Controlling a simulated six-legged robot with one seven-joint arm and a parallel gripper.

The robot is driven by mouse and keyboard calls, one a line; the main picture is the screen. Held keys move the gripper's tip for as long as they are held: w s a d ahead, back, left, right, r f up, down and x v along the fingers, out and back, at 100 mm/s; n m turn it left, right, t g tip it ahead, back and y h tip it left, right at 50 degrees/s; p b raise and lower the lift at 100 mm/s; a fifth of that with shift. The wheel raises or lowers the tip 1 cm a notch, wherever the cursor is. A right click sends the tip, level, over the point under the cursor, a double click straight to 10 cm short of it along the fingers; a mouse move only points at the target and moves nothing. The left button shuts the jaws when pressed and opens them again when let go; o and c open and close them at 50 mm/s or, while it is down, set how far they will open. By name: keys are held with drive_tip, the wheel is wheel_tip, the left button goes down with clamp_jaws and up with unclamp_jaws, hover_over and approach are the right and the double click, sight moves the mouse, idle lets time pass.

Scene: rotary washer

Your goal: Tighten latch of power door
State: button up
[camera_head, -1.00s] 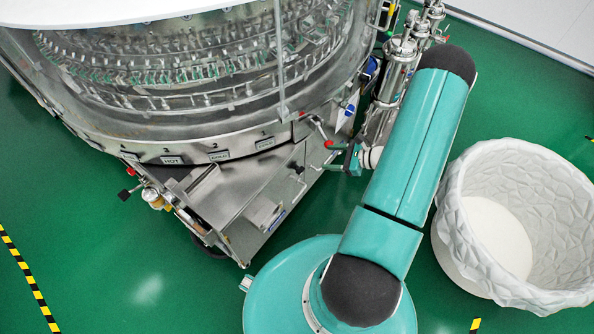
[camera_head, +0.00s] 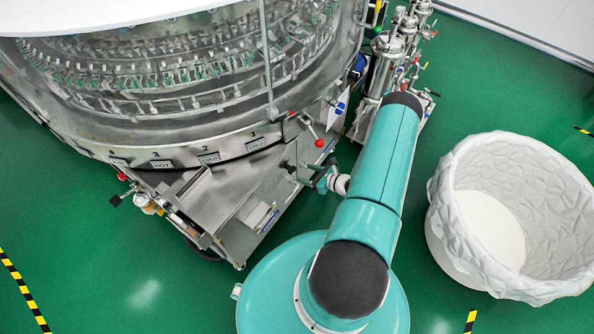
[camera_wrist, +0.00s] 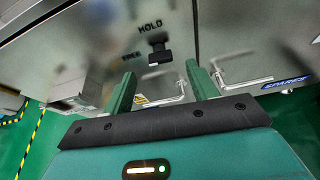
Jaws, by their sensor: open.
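A black latch knob (camera_wrist: 158,50) sits on the metal panel of the washer, with the words HOLD above it and FREE to its left. In the wrist view my gripper (camera_wrist: 160,72) is open, its two green fingers apart, pointing at the panel. The knob shows beyond the fingertips, between their lines, and no contact is visible. In the head view my gripper (camera_head: 312,176) is beside the right side of the washer (camera_head: 190,150), close to the small black knob (camera_head: 288,168). The exact gap cannot be told.
A red-ball lever (camera_head: 319,143) stands out just above my gripper. Metal handles (camera_wrist: 245,83) and a blue SPARES label (camera_wrist: 286,84) are right of the knob. Steel cylinders (camera_head: 388,50) stand behind my arm. A white bin (camera_head: 440,230) stands right.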

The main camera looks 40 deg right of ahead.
sight(293, 169)
drive_tip(key=x, duration=0.5)
drive_tip(key=shift+w+a, duration=0.1)
drive_tip(key=shift+w, duration=0.05)
drive_tip(key=shift+c, duration=0.2)
drive_tip(key=c, duration=0.9)
